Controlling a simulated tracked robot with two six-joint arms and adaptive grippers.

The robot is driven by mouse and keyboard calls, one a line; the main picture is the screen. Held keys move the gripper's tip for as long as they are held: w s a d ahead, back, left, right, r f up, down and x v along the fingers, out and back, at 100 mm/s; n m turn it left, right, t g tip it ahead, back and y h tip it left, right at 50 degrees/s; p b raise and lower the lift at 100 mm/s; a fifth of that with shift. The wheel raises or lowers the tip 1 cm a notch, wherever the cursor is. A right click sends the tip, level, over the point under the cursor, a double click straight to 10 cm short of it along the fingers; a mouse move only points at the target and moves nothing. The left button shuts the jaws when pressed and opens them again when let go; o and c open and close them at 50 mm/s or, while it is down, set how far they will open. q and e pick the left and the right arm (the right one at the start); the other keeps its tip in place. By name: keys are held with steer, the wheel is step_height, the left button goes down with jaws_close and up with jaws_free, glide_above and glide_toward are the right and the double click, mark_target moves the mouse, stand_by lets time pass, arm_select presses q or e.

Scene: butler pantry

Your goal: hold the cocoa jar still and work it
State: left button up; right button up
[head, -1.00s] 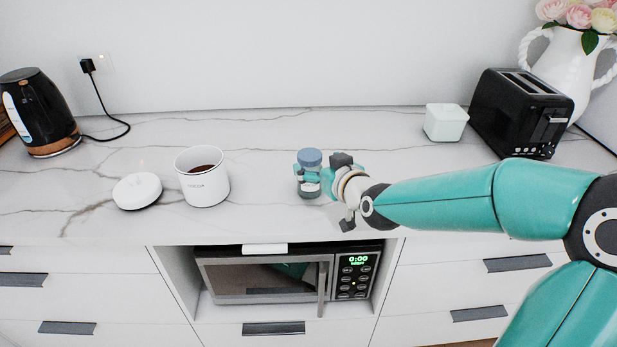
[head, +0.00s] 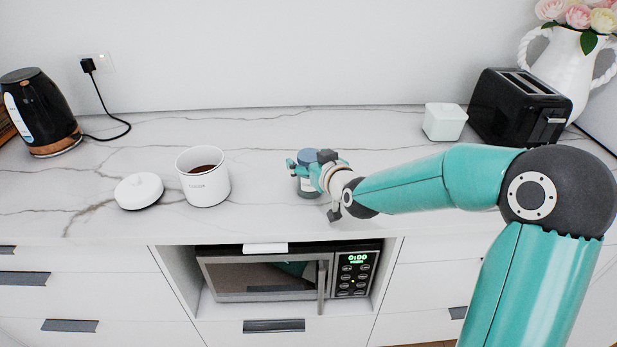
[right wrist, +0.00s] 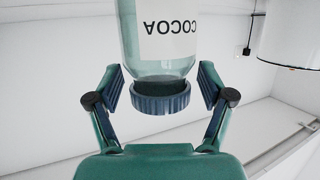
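The cocoa jar (head: 307,190) is a small clear jar with a blue lid (head: 306,155). It stands upright on the counter near the front edge. In the right wrist view the jar (right wrist: 160,35) appears upside down, with its COCOA label showing and its blue lid (right wrist: 160,98) in place. My right gripper (head: 306,164) is at the jar's top. In the right wrist view its two fingers (right wrist: 160,82) are open on either side of the lid, with a gap on each side. My left gripper is out of view.
A white canister (head: 204,190) with dark contents stands open left of the jar, its round white lid (head: 139,190) beside it. A black kettle (head: 40,112) is far left. A white box (head: 445,122) and black toaster (head: 520,107) stand back right. A microwave (head: 290,275) sits below the counter.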

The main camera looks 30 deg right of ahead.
jaws_close()
steer(key=shift+r, duration=0.1)
step_height(320, 180, up, 9)
steer(key=shift+r+p, duration=0.2)
steer(key=shift+p, duration=0.9)
step_height(320, 180, up, 11)
steer(key=p, duration=0.7)
steer(key=shift+f, duration=0.2)
steer(key=shift+f, duration=0.1)
steer(key=s+a+f+n+y, duration=0.1)
steer(key=s+a+f+y, duration=0.1)
steer(key=a+f, duration=1.4)
steer(key=shift+s+a+f+n, duration=0.3)
steer(key=shift+a+f+n, duration=0.1)
steer(key=shift+f, duration=0.4)
